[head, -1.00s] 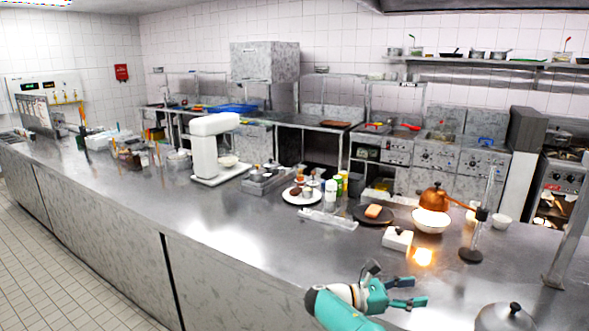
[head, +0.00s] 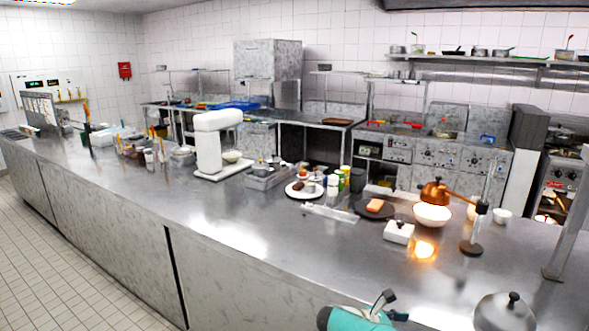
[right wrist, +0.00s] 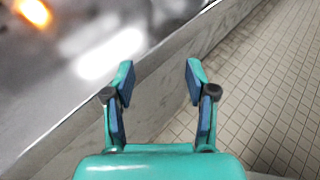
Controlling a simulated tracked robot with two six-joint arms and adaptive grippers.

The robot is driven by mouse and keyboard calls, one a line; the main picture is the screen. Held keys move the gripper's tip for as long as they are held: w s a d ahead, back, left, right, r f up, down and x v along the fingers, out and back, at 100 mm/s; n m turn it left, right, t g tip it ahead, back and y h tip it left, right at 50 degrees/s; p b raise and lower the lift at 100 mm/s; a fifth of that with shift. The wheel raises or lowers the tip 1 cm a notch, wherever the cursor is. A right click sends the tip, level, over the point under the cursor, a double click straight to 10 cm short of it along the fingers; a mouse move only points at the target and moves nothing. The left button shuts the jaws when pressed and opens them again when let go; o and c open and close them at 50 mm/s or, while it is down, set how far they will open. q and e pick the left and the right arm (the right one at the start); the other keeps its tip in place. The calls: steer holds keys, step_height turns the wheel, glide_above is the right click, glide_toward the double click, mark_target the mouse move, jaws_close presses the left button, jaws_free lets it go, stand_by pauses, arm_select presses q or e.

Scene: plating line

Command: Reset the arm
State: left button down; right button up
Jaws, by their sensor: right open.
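My right gripper (right wrist: 160,85) is open and empty in the right wrist view, its two teal fingers with blue pads spread apart. Below it in that view are the counter's front edge and the tiled floor. In the head view only a teal part of one of my arms shows at the bottom edge, and its fingers are mostly cut off or hidden there. My left gripper is not in view.
The counter's front centre is clear.

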steer(key=s+a+f+m+g+y+b, duration=0.1)
steer(key=s+a+f+y, duration=0.2)
steer(key=s+f, duration=0.35)
steer(key=s+a+f+m+g+y+b, duration=0.1)
steer(key=s+a+f+m+g+y, duration=0.2)
steer(key=f, duration=0.7)
steer(key=s+a+f+y+b, duration=0.1)
steer(key=s+a+f+y, duration=0.25)
steer(key=s+f, duration=0.35)
steer(key=s+a+f+m+y+b, duration=0.2)
steer(key=s+a+m+y, duration=0.1)
steer(key=s+m, duration=0.6)
steer(key=s+a+f+m+t+y+b, duration=0.1)
steer(key=s+a+f+m+y+b, duration=0.2)
steer(key=s+m, duration=0.7)
steer(key=shift+s+a+f+t+y, duration=0.25)
steer(key=shift+s+a+y, duration=0.2)
steer(key=shift+y, duration=0.6)
